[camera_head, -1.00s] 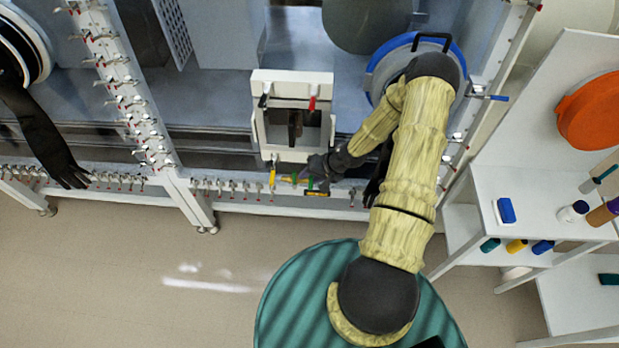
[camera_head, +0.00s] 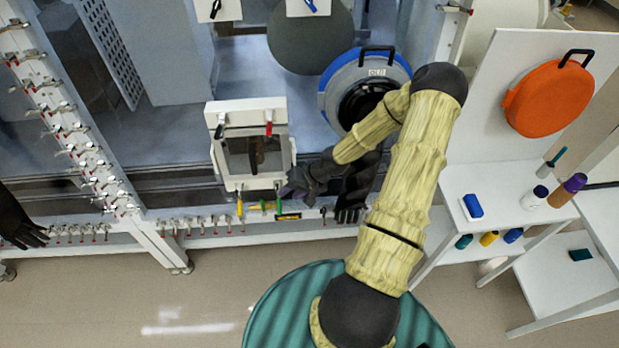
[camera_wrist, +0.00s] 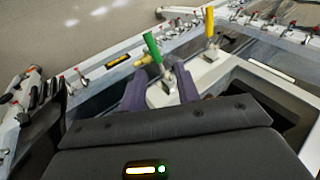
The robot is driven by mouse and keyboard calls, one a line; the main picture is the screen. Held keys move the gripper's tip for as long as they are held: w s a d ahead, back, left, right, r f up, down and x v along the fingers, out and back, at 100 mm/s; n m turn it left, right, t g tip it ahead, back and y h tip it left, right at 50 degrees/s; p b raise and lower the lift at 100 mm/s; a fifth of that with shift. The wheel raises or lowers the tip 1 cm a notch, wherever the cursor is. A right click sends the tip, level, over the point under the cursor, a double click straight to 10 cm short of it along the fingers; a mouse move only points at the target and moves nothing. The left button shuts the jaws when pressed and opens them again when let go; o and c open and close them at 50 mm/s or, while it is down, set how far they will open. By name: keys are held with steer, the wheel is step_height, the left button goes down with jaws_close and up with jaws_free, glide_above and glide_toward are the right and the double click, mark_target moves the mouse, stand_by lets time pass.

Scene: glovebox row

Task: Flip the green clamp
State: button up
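The green clamp (camera_head: 278,206) is at the lower right corner of the white-framed box door (camera_head: 213,160). In the wrist view the green clamp (camera_wrist: 152,47) has its green handle sticking up from a metal base. My gripper (camera_head: 286,191) is at this corner, just above the clamp in the head view. In the wrist view the two purple fingers of my gripper (camera_wrist: 160,90) are apart, one on each side of the clamp's base. Contact cannot be told. The yellow clamp (camera_wrist: 210,22) stands to the right; it also shows in the head view (camera_head: 240,208).
A red clamp (camera_head: 268,129) and a black clamp (camera_head: 220,131) sit on the door's upper edge. A black glove (camera_head: 353,190) hangs right of my gripper. A rail with several small clamps (camera_head: 195,226) runs below. White shelves (camera_head: 490,205) stand at the right.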

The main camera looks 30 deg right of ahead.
steer(key=v, duration=0.9)
steer(key=shift+d+r+p, duration=0.15)
steer(key=shift+r+p, duration=0.1)
steer(key=shift+p, duration=0.05)
